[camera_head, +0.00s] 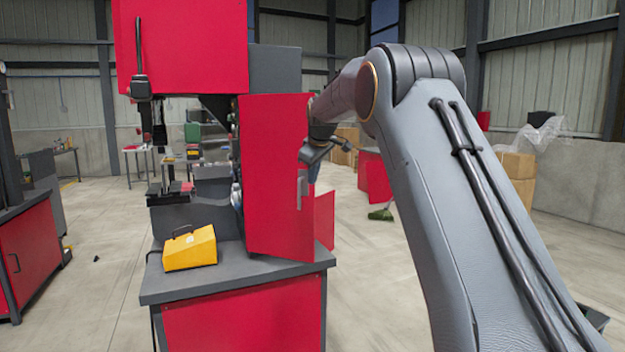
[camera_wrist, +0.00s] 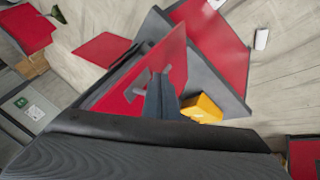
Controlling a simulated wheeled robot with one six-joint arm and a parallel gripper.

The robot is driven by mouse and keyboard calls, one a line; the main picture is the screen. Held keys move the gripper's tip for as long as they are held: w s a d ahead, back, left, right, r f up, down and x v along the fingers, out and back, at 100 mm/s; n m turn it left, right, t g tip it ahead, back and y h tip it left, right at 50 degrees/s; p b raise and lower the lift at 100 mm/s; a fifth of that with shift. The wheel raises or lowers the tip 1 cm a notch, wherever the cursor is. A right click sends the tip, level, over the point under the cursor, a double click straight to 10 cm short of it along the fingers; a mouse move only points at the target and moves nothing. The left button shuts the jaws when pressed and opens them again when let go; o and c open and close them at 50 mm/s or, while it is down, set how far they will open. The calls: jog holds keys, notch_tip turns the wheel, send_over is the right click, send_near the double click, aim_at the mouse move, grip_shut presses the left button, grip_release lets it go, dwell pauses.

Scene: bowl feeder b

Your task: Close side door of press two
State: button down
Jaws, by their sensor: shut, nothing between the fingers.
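The press is a tall red and grey machine (camera_head: 182,50) on a grey-topped red bench. Its red side door (camera_head: 262,170) stands upright at the press's right side in the head view, with a grey handle (camera_head: 302,188) near its right edge. The door also shows in the wrist view (camera_wrist: 172,52), with its handle beside my fingers. My gripper (camera_wrist: 162,82) is shut and empty, its dark fingers overlapping the door panel in that view. I cannot tell whether they touch it. In the head view the fingertips are hidden or unclear near the door's right edge.
A yellow case (camera_head: 190,249) sits on the bench top (camera_head: 238,276) left of the door. A smaller red panel (camera_head: 324,218) shows behind the door's right edge. Another red machine bench (camera_head: 30,245) stands at left. Cardboard boxes (camera_head: 515,168) stand at right. Floor between is mostly clear.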

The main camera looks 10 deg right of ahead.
jog(key=c, duration=2.3)
grip_release()
jog(key=shift+s+r, duration=0.2)
jog(key=shift+o, duration=1.1)
jog(key=shift+s+f, duration=0.2)
jog(key=shift+s, duration=0.15)
jog(key=s+a+f+m+g, duration=0.1)
jog(key=s+f+m, duration=0.2)
jog(key=s+f, duration=0.75)
jog(key=s+f+m+g, duration=0.2)
jog(key=s+f, duration=0.3)
jog(key=s, duration=1)
jog(key=s+a+f+m+g, duration=0.1)
jog(key=s+f+m, duration=0.2)
jog(key=s+f, duration=0.7)
jog(key=n+t+y+p, duration=0.2)
jog(key=n+t+y, duration=0.35)
jog(key=t, duration=0.75)
send_near(300, 194)
jog(key=w+m+y, duration=0.1)
jog(key=w+y, duration=0.1)
jog(key=w, duration=0.2)
jog(key=shift+f+p+x, duration=0.15)
jog(key=shift+p+x, duration=0.4)
jog(key=shift+x, duration=1.2)
jog(key=shift+f+p+x, duration=0.1)
jog(key=shift+p+x, duration=0.4)
jog(key=shift+x, duration=1.25)
